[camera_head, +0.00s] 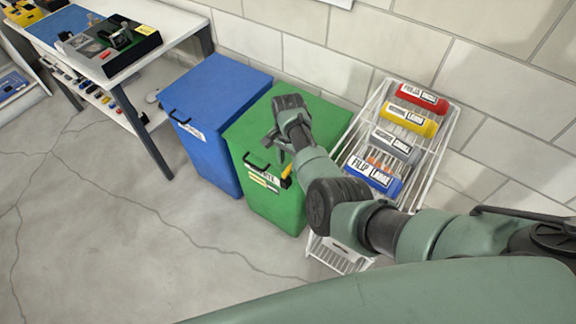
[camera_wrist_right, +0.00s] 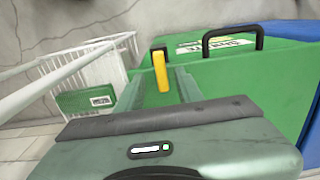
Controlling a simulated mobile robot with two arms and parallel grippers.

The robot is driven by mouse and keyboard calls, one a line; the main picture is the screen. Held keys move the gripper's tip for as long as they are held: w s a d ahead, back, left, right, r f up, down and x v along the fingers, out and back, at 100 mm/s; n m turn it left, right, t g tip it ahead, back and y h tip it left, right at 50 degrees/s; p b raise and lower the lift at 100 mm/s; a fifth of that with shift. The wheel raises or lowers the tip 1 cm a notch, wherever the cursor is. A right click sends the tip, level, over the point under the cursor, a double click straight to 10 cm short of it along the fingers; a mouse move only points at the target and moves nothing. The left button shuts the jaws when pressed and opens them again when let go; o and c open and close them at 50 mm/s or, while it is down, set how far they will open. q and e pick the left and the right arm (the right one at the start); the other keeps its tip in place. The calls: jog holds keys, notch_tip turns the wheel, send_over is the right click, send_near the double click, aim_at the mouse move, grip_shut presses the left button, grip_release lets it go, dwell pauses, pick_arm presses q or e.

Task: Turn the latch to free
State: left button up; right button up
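A green lidded bin (camera_head: 272,205) stands on the floor; it also shows in the wrist view (camera_wrist_right: 225,72). Its latch, a yellow lever (camera_head: 286,182) with a black mount, is at the right end of its front, beside a black handle (camera_head: 257,161). In the wrist view the yellow latch (camera_wrist_right: 160,72) stands upright between the fingers of my right gripper (camera_wrist_right: 160,82), which are apart. In the head view my right gripper (camera_head: 278,150) reaches over the bin near the latch. I cannot tell whether the fingers touch it. My left gripper is not in view.
A blue bin (camera_head: 213,110) stands left of the green one. A white wire rack (camera_head: 350,150) with several coloured labelled bins is close on the right. A white table (camera_head: 160,30) with tool cases stands at the left. Floor in front is clear.

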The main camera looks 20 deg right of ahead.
aim_at(288, 169)
notch_tip(288, 169, down, 3)
jog(key=shift+w+r+b, duration=0.1)
jog(key=shift+r+b, duration=0.05)
jog(key=shift+b, duration=0.15)
jog(key=shift+f, duration=0.3)
grip_shut()
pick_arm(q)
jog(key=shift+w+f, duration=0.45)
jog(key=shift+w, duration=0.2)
